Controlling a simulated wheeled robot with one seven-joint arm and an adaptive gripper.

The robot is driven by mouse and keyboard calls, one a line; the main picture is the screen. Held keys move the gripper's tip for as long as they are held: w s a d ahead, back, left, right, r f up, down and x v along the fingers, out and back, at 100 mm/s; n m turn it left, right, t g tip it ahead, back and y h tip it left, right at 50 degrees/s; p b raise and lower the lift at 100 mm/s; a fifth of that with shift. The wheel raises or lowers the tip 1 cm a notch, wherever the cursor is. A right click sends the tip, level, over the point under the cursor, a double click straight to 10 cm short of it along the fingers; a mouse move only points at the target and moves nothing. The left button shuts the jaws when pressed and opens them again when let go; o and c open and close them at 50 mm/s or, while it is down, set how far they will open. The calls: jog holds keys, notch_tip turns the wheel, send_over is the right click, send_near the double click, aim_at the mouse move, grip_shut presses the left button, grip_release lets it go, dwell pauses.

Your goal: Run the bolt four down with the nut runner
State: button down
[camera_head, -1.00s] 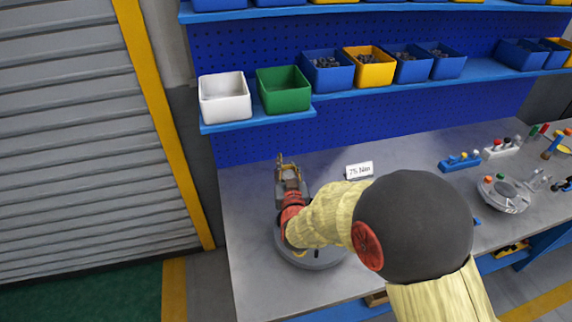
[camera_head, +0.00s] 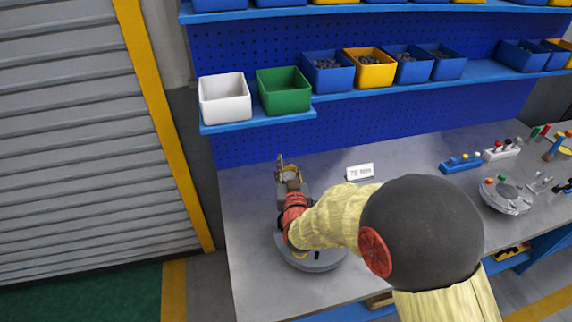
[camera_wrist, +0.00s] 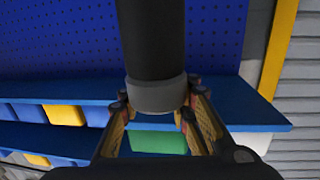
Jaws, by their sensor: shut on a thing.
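My gripper (camera_wrist: 156,112) is shut on the nut runner, a dark upright cylinder (camera_wrist: 155,40) with a grey collar, in the wrist view. The tool's working end is out of that frame. In the head view my gripper (camera_head: 288,168) is small, at the left of the bench, over the far side of the grey flanged shell (camera_head: 314,263). My forearm and wrist cover most of the shell. Bolt four cannot be made out, and I cannot tell whether the tool touches a bolt.
A small white sign (camera_head: 360,172) stands behind the shell; its text is too blurred to read. A white bin (camera_head: 224,98) and a green bin (camera_head: 283,90) sit on the shelf above. Another round grey fixture (camera_head: 505,196) is at the right. The bench's left front is clear.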

jog(key=shift+f+b, duration=0.35)
dwell(0.9)
jog(key=shift+r, duration=0.1)
notch_tip(320, 180, up, 6)
jog(key=p, duration=0.2)
dwell(1.0)
jog(key=shift+r, duration=0.1)
